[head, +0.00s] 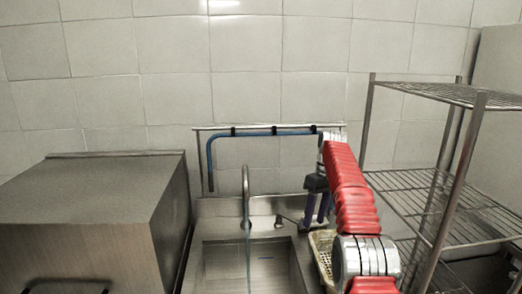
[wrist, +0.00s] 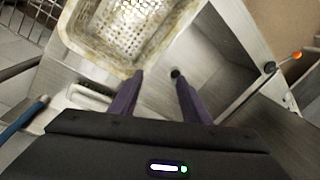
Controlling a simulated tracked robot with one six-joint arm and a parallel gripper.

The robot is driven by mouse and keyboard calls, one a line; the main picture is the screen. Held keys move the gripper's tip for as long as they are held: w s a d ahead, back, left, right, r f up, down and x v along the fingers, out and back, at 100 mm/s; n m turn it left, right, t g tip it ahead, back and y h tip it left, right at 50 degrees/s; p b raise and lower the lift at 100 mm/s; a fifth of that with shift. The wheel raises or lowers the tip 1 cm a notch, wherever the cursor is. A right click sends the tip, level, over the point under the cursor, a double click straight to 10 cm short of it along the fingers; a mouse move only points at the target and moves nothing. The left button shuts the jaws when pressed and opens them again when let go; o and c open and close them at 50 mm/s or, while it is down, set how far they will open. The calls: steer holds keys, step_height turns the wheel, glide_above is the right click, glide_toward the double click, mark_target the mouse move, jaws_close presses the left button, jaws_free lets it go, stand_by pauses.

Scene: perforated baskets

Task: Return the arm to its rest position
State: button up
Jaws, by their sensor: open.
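My gripper (head: 317,206) hangs from my red arm in the middle right of the head view, with its purple fingers pointing down over the right side of the sink unit. In the wrist view my gripper (wrist: 157,88) has its two purple fingers spread apart with nothing between them. A perforated basket (head: 322,256) stands right of the sink, partly hidden behind my arm in the head view. In the wrist view the basket (wrist: 72,27) lies beyond the left finger, and no contents show in its visible part.
The metal sink (head: 250,268) with a tall faucet (head: 246,195) lies left of my gripper. A blue pipe (head: 209,165) runs along the tiled wall behind. A wire shelf rack (head: 440,205) stands close on the right. A large steel box (head: 95,205) fills the left.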

steer(key=f, duration=0.1)
steer(key=w+f+m, duration=0.1)
steer(key=f, duration=0.1)
steer(key=w+f+m, duration=0.1)
steer(key=f, duration=0.1)
steer(key=shift+d+t, duration=0.3)
steer(key=shift+s+f+m, duration=0.2)
steer(key=shift+f+m, duration=0.2)
steer(key=shift+f, duration=0.25)
steer(key=shift+s+d+f+m, duration=0.1)
steer(key=shift+s+f+m, duration=0.1)
steer(key=shift+s+m, duration=0.3)
steer(key=s+a+r+m+t, duration=0.1)
steer(key=s+r+t, duration=0.1)
steer(key=s, duration=1.3)
steer(key=s+a+r+m+t+h, duration=0.1)
steer(key=s+r, duration=0.4)
steer(key=s, duration=0.9)
steer(key=s+r+m+t, duration=0.1)
steer(key=s+r+t, duration=0.2)
steer(key=s, duration=1.2)
steer(key=shift+s+a+r+h, duration=0.2)
steer(key=shift+s+a+h, duration=0.15)
steer(key=shift+a+h, duration=0.05)
